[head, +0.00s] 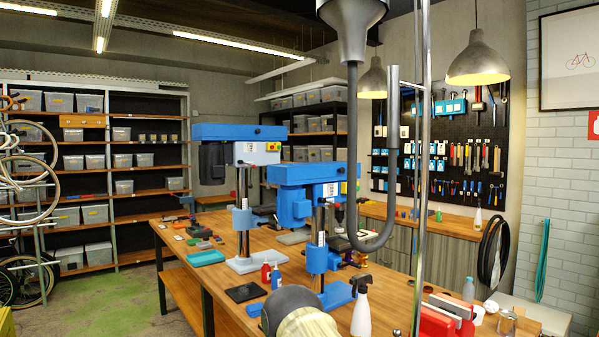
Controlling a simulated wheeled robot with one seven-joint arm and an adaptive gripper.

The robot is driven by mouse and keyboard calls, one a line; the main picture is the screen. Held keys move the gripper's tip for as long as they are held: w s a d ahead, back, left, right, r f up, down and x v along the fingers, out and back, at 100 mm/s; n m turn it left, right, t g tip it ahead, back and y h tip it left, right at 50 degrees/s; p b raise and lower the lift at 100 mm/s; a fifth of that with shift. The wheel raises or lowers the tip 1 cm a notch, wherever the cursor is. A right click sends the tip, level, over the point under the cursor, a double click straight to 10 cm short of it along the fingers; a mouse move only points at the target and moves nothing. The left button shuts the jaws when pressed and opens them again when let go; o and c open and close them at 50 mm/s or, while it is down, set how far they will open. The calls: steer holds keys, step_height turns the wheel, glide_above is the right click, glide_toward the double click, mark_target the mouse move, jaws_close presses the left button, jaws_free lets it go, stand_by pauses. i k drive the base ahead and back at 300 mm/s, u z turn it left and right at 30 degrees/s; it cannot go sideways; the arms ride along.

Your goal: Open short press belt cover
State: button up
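The short drill press stands on the wooden bench in the middle of the head view, in front of a taller blue press. Its blue belt cover (303,173) is the flat box on top and looks closed. The blue press head (292,206) is below the cover, on a silver column (319,232) with a blue collar (317,260). A grey curved tube passes in front of the cover's right end. I cannot make out my gripper in this view.
The taller press (240,131) stands behind at left. Red and blue bottles (271,275), a black plate (245,292) and a spray bottle (361,310) sit near the short press. A grey curved tube (353,150) hangs close by. A red vise (440,318) is at right.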

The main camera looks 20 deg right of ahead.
mark_target(313, 170)
steer(key=u, duration=0.8)
steer(key=i, duration=0.8)
steer(key=z, duration=0.45)
